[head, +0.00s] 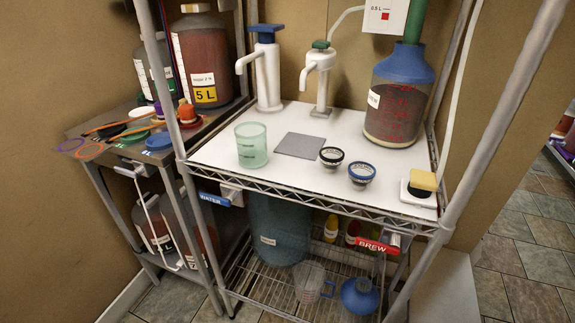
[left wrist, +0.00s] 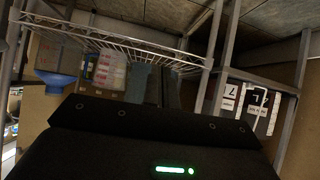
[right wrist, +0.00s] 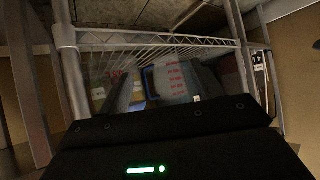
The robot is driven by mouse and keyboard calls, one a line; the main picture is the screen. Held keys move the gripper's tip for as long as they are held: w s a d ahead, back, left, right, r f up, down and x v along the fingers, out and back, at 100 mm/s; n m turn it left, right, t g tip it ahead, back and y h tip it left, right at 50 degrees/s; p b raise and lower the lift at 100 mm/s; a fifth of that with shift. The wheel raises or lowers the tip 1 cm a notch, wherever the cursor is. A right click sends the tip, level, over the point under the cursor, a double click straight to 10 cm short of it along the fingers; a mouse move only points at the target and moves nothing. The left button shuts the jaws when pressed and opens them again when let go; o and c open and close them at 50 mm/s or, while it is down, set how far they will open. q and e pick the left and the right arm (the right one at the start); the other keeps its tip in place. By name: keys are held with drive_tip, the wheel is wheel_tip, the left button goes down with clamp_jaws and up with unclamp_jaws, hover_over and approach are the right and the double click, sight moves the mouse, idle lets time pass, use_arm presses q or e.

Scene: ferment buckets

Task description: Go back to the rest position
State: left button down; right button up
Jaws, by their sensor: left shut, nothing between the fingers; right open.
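No gripper shows in the head view. In the left wrist view my left gripper (left wrist: 157,78) points at a wire rack, with its two dark fingers close together and nothing between them. In the right wrist view my right gripper (right wrist: 164,78) has its fingers spread apart and holds nothing. Both grippers are dim in their views. No object is seen touching either one.
A wire rack with a white top (head: 228,155) carries a green cup (head: 251,146), a grey plate (head: 300,145), two small bowls, two pumps and a blue-topped jug (head: 395,100). A metal side table (head: 95,128) with buckets stands left. Tiled floor (head: 510,245) is clear at right.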

use_arm(q)
drive_tip(key=s+a+f+g+y+p, duration=0.1)
drive_tip(key=s+a+f+g+p, duration=0.2)
drive_tip(key=s, duration=0.6)
drive_tip(key=s+a+f+g+y+p, duration=0.1)
drive_tip(key=s+a+f+g+p, duration=0.1)
drive_tip(key=s, duration=0.7)
drive_tip(key=s+a+f+n+g+y+p, duration=0.1)
drive_tip(key=s+a+f+g+p, duration=0.2)
drive_tip(key=s+a, duration=0.3)
drive_tip(key=s+g+p, duration=0.1)
drive_tip(key=s, duration=0.2)
drive_tip(key=shift+s+a+f+y, duration=0.15)
drive_tip(key=shift+a+f+y, duration=0.2)
drive_tip(key=shift+y, duration=0.05)
use_arm(e)
drive_tip(key=s+d+f+g+h, duration=0.1)
drive_tip(key=s+d+f+g, duration=0.2)
drive_tip(key=s, duration=0.6)
drive_tip(key=s+d+f+g+h, duration=0.1)
drive_tip(key=s+d+f+g, duration=0.1)
drive_tip(key=s+d, duration=0.3)
drive_tip(key=s+d+f+m+g+h, duration=0.1)
drive_tip(key=s+d+f+g, duration=0.2)
drive_tip(key=s, duration=1)
drive_tip(key=shift+s+d+f+g+h, duration=0.15)
drive_tip(key=shift+d+f+g+h, duration=0.25)
drive_tip(key=shift+g, duration=0.2)
